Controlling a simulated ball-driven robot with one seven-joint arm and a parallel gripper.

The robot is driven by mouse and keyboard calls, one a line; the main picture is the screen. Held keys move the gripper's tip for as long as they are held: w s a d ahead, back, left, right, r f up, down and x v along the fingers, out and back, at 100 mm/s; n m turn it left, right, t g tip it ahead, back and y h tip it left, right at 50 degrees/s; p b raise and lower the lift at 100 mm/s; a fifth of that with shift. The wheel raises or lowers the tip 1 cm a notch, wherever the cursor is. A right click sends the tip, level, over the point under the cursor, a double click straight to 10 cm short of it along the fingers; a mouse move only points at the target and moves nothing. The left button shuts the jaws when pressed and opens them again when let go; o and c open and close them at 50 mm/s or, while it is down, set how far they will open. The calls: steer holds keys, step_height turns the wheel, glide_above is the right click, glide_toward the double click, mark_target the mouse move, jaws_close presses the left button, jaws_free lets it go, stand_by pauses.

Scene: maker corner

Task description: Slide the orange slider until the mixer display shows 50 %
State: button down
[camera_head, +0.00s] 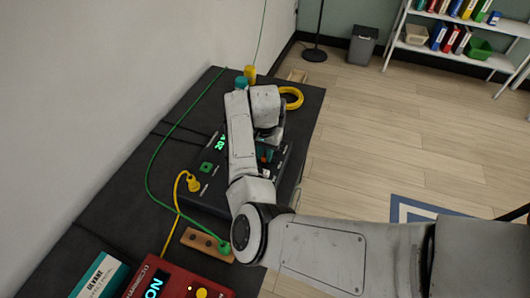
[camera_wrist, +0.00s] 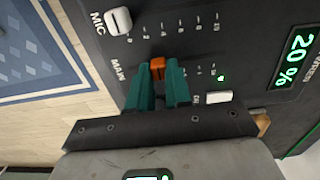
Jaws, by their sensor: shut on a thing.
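The dark mixer (camera_head: 208,196) lies on the table, partly hidden by my arm. Its display (camera_wrist: 296,57) reads 20 % in green in the wrist view; the digits are small in the head view (camera_head: 221,142). The orange slider (camera_wrist: 157,67) sits in the MAIN row, near the MAIN label end of its scale. My gripper (camera_wrist: 161,78) has teal fingers on either side of the orange slider and is shut on it. In the head view my gripper (camera_head: 265,156) is over the right part of the mixer.
A yellow plug (camera_head: 193,184), a green cable (camera_head: 149,168) and a wooden block (camera_head: 203,241) are by the mixer.

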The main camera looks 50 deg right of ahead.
steer(key=w, duration=0.1)
steer(key=w+a+b, duration=0.1)
steer(key=shift+w+f, duration=0.15)
steer(key=shift+w, duration=0.25)
steer(key=shift+w+a, duration=0.15)
steer(key=shift+w, duration=0.25)
steer(key=c, duration=1)
jaws_free()
steer(key=shift+c, duration=0.2)
steer(key=shift+r, duration=0.2)
step_height(320, 180, up, 11)
steer(key=shift+f+b, duration=0.15)
steer(key=shift+b, duration=0.2)
steer(key=shift+f, duration=0.1)
